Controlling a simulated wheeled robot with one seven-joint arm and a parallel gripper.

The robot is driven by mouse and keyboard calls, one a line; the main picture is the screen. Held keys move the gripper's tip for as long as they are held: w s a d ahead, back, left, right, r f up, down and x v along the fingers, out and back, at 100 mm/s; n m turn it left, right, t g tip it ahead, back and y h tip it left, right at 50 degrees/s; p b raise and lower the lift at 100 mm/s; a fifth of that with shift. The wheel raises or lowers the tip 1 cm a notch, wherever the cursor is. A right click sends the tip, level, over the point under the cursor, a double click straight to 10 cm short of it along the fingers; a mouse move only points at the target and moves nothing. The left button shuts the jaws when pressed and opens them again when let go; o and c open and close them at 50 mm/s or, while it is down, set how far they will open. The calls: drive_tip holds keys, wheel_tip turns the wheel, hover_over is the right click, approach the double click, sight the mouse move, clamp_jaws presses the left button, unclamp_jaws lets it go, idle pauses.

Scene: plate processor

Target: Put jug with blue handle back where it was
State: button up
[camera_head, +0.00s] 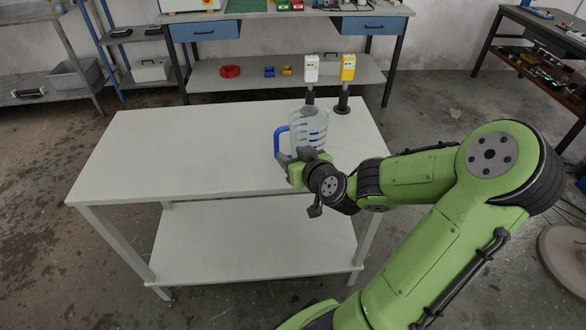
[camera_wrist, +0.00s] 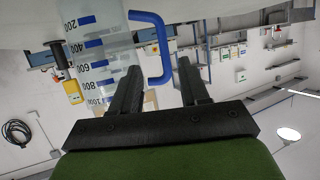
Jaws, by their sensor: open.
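In the wrist view, which is upside down, the jug body (camera_wrist: 98,50) fills the upper left and the handle (camera_wrist: 163,50) reaches between my fingertips. My gripper (camera_head: 300,158) is at the jug's near side. In the wrist view its two fingers (camera_wrist: 160,72) are apart, one on each side of the handle, with gaps showing.
A white device (camera_head: 311,69) and a yellow device (camera_head: 347,68) stand on black posts just behind the jug. The left half of the table is clear. A workbench (camera_head: 285,70) with blue drawers is behind, and a shelf (camera_head: 60,80) is at the left.

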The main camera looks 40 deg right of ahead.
drive_tip(key=s+a+f+n+g+y+b, duration=0.1)
drive_tip(key=a+f+n+g, duration=0.15)
drive_tip(key=a, duration=0.35)
drive_tip(key=s+a+f+n+g+y+b, duration=0.1)
drive_tip(key=s+a+f+g, duration=0.15)
drive_tip(key=a+f, duration=0.2)
drive_tip(key=s+a+r+g, duration=0.1)
drive_tip(key=s+a+r, duration=0.4)
drive_tip(key=s, duration=0.2)
drive_tip(key=s+a+r+g+y, duration=0.1)
drive_tip(key=s+a+r, duration=0.4)
drive_tip(key=s, duration=0.3)
drive_tip(key=shift+s+a+r+m+g, duration=0.15)
drive_tip(key=shift+s+r+m+g, duration=0.15)
drive_tip(key=shift+r+m+g, duration=0.15)
drive_tip(key=shift+r, duration=0.15)
